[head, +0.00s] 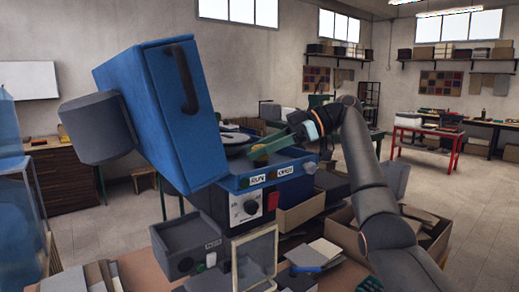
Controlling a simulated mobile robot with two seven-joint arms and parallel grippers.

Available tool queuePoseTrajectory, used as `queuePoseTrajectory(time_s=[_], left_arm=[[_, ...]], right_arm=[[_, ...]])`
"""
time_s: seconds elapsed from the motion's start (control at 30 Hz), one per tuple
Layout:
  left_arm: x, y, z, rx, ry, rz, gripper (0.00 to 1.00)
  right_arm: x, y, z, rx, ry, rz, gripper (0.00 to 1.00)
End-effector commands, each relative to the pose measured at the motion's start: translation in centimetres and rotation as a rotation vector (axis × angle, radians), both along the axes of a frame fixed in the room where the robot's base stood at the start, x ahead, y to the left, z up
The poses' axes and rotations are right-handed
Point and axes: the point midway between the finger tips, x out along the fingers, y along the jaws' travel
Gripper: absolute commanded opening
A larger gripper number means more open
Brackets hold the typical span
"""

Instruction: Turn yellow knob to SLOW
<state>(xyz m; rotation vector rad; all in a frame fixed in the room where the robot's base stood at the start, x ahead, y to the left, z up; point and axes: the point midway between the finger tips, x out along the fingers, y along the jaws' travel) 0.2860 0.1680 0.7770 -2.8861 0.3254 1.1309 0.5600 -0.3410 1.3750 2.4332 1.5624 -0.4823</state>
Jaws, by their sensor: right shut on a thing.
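A machine with a raised blue lid (165,110) stands in the centre of the head view. Its front has a pale control plate with a small dark knob (250,207); I see no clearly yellow knob, and the dial marks are too small to read. A red switch (273,199) is beside the plate. My right gripper (292,134) is above the machine's open top, behind and above the panel and apart from the knob. It is shut on a long green piece (270,148), probably a bar. My left gripper is not in view.
A grey box (188,246) and a clear framed panel (256,262) stand in front of the machine. Cardboard boxes (300,213) sit to its right, near my right arm. A red-legged table (430,140) is farther back, with open floor around it.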

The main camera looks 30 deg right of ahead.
Motion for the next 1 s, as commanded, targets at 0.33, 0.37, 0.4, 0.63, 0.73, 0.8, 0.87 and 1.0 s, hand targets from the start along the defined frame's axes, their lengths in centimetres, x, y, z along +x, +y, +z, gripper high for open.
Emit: queuePoseTrajectory(time_s=[0.33,0.37,0.4,0.63,0.73,0.8,0.87,1.0], left_arm=[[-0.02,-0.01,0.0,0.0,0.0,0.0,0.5],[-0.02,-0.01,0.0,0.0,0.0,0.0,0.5],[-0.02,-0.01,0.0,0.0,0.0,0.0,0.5],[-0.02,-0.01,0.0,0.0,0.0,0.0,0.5],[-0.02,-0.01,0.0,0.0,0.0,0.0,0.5],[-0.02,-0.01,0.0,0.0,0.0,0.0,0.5],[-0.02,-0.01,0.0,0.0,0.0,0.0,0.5],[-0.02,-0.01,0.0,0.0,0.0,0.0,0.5]], right_arm=[[-0.02,0.01,0.09,-0.002,-0.002,0.05,0.0],[-0.02,0.01,0.09,-0.002,-0.002,0.051,0.0],[-0.02,0.01,0.09,-0.002,-0.003,0.052,0.0],[-0.02,0.02,0.06,-0.002,-0.002,0.054,0.0],[-0.02,0.02,0.06,-0.002,-0.002,0.054,0.5],[-0.02,0.03,0.06,-0.002,-0.002,0.054,0.58],[-0.02,0.03,0.04,-0.002,-0.001,0.054,0.65],[-0.01,0.02,0.01,-0.001,0.0,0.053,0.8]])
